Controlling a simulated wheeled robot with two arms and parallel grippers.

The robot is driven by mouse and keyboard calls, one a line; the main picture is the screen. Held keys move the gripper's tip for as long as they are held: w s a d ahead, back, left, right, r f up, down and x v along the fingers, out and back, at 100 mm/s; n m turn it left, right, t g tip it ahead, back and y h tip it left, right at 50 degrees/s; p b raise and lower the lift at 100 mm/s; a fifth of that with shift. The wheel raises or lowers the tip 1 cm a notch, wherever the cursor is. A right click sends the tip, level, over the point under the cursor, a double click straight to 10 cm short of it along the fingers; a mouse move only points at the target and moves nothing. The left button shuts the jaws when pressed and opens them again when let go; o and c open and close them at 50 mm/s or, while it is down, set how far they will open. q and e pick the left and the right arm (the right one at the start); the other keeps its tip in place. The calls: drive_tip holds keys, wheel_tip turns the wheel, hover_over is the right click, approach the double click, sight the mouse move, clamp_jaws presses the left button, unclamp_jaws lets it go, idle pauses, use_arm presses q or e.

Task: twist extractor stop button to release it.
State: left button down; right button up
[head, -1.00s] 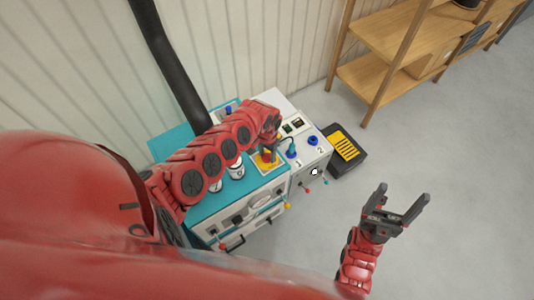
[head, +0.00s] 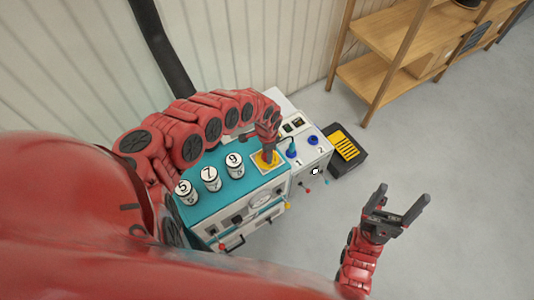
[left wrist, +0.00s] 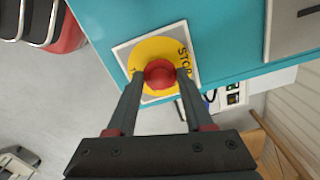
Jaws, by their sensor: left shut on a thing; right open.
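The red stop button (left wrist: 160,74) sits on a yellow round plate marked STOP (left wrist: 150,52) on the teal cabinet top. In the head view, the yellow plate (head: 264,165) shows around my left fingertips. My left gripper (left wrist: 161,78) points down at the button, with one finger on each side, shut on it. In the head view my left gripper (head: 268,153) hides the button. My right gripper (head: 399,209) is open and empty, above the floor at the right.
White canisters numbered 5, 7 and 9 (head: 211,178) stand on the teal cabinet top (head: 215,200). Right of the plate is a white box (head: 312,155) with blue knobs. A black and yellow pedal (head: 345,146) lies on the floor. A wooden shelf (head: 400,45) stands behind.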

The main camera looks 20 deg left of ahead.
idle(0.4)
use_arm(q)
drive_tip(key=shift+c, duration=1.4)
unclamp_jaws()
wheel_tip(320, 180, up, 17)
drive_tip(key=p, duration=0.7)
drive_tip(key=shift+r, duration=0.2)
